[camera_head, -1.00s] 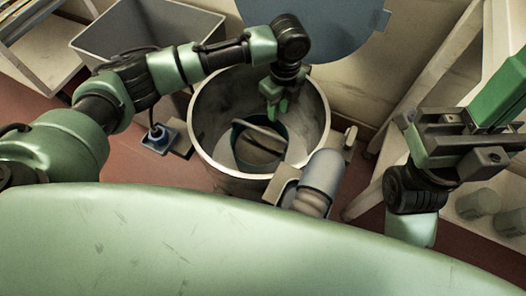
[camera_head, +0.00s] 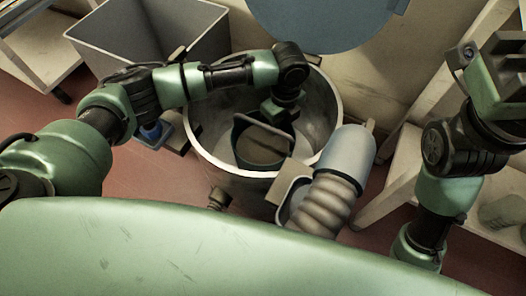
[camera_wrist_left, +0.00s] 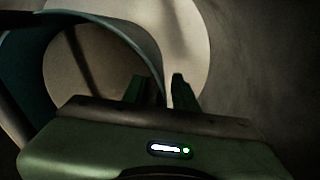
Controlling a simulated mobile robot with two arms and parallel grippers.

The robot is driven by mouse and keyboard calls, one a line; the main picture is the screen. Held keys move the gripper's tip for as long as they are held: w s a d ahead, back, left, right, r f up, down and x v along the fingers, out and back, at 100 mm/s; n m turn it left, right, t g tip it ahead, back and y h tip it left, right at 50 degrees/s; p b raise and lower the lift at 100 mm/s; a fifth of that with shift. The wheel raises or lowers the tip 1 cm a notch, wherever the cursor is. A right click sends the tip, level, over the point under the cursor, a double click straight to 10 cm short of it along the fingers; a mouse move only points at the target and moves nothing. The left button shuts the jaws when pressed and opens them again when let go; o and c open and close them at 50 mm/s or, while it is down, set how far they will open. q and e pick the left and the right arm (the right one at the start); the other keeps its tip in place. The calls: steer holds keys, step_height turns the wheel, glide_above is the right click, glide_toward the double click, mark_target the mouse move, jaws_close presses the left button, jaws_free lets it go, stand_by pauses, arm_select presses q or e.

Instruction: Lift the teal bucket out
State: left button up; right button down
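The teal bucket (camera_head: 262,150) stands inside a large round metal drum (camera_head: 207,140), with its handle (camera_head: 265,122) across its mouth. My left gripper (camera_head: 281,113) reaches down into the drum at the bucket's far right rim; its fingertips are hidden in the head view. In the left wrist view, the two green fingers (camera_wrist_left: 160,90) are apart, with the bucket's rim (camera_wrist_left: 140,40) running down between them. Whether either finger touches the wall is unclear. My right gripper (camera_head: 497,75) is raised at the right edge, partly cut off, away from the bucket.
A grey motor-like cylinder with a ribbed hose (camera_head: 325,205) sits at the drum's near right. A grey open bin (camera_head: 150,45) stands at the back left. A blue round lid (camera_head: 320,20) is behind the drum. A pale shelf (camera_head: 390,190) is at the right.

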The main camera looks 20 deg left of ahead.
arm_select(q)
jaws_close()
stand_by(1.4)
